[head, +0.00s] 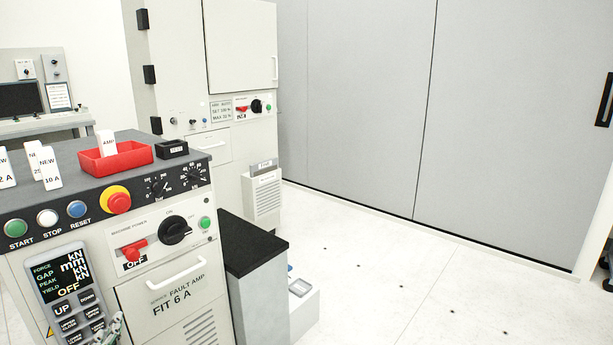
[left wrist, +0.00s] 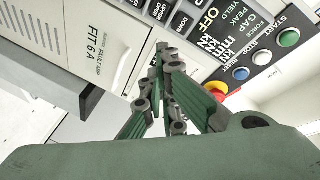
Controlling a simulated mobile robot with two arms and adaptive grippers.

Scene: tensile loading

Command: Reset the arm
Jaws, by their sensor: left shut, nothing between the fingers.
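My left gripper (head: 113,330) shows only as a small green and grey part at the bottom edge of the head view, in front of the lower corner of the handheld-style keypad panel (head: 70,290). In the left wrist view my left gripper (left wrist: 163,58) has its green fingers closed together with nothing between them. Its tips point toward the machine's front panel (left wrist: 120,45), beside the keypad; whether they touch it I cannot tell. My right gripper is in neither view.
The console top holds a red tray (head: 125,160) with a white tag, a small black box (head: 172,150) and white cards (head: 48,170). A red emergency button (head: 118,202) juts out. A grey cabinet (head: 240,60) stands behind. The floor (head: 400,270) at right is clear.

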